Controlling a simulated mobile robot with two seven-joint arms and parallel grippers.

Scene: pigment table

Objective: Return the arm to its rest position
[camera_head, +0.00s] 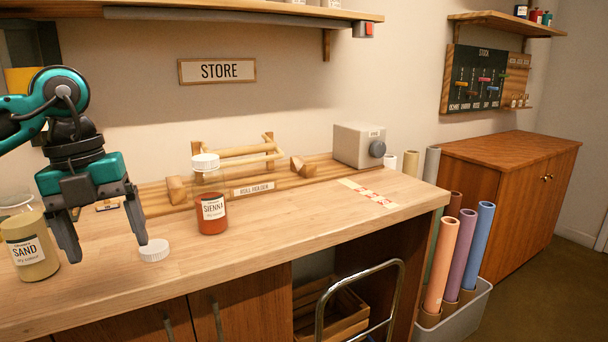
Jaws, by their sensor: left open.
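My left gripper (108,243) is open and empty. Its fingers point down over the left part of the wooden bench (330,228). A white cap (154,250) lies on the bench just right of the right fingertip; I cannot tell whether they touch. A jar labelled SAND (30,255) stands left of the gripper, with a clear upper part and no lid visible on it. My right gripper is not in view.
A red jar labelled SIENNA (212,215) with a white lid stands mid-bench. Behind it are a wooden roll holder (252,189) and a grey box (359,146). A shelf (230,12) overhangs the bench. The bench's right part is mostly clear.

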